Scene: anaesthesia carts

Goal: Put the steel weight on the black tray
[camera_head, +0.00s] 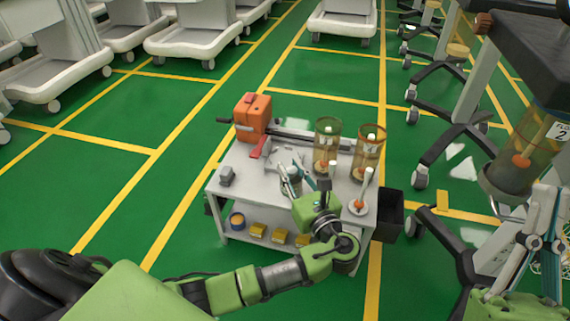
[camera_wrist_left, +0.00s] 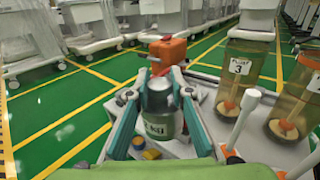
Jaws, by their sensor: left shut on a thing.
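My left gripper (camera_head: 291,180) is over the middle of the low white cart. In the left wrist view, its teal fingers (camera_wrist_left: 160,98) are shut around an upright silver-grey cylinder (camera_wrist_left: 160,92), which looks like the steel weight. A green lettered band shows below its grey top. The fingers hide its sides, and I cannot tell whether its base touches the cart. A black open-topped box (camera_head: 391,213) at the cart's right side is the nearest thing to a black tray. My right gripper (camera_head: 543,215) is at the far right, away from the cart; its jaw opening is unclear.
The cart top (camera_head: 247,195) also holds an orange box (camera_head: 252,114), a red-handled tool (camera_head: 261,147), a small grey block (camera_head: 226,176) and two amber cylinders (camera_head: 327,143). A white-handled plunger (camera_head: 362,195) stands at the right. Yellow boxes (camera_head: 257,230) sit on the lower shelf.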

